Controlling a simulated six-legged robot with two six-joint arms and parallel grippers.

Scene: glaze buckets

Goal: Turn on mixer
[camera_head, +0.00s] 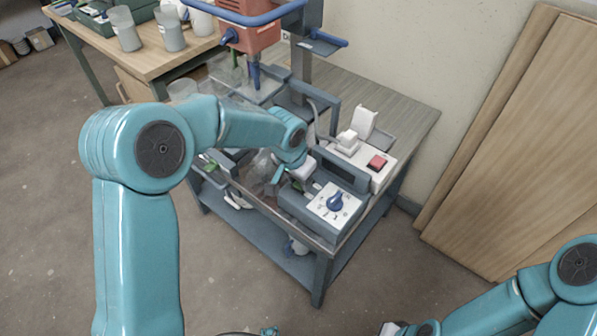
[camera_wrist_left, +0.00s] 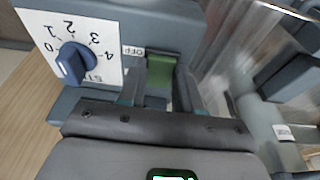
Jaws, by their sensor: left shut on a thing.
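The mixer has an orange-red motor head (camera_head: 250,38) on a grey stand at the back of the bench. Its grey control box (camera_head: 310,208) has a white dial plate with a blue knob (camera_head: 335,201). The knob also shows in the left wrist view (camera_wrist_left: 74,62), beside the numbers 0 to 4. A green switch lever (camera_wrist_left: 160,70) sits next to an OFF label on the box. My left gripper (camera_wrist_left: 160,92) is shut on this lever, one finger on each side. In the head view my left gripper (camera_head: 290,178) is at the box's left end. My right arm is low at right; its fingers are not clear.
A white power strip (camera_head: 380,178) with a red switch (camera_head: 377,162) lies behind the control box. A clear container (camera_head: 262,168) stands left of the box. Another table (camera_head: 160,55) with buckets is at the back left. Wooden boards (camera_head: 530,150) lean on the wall.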

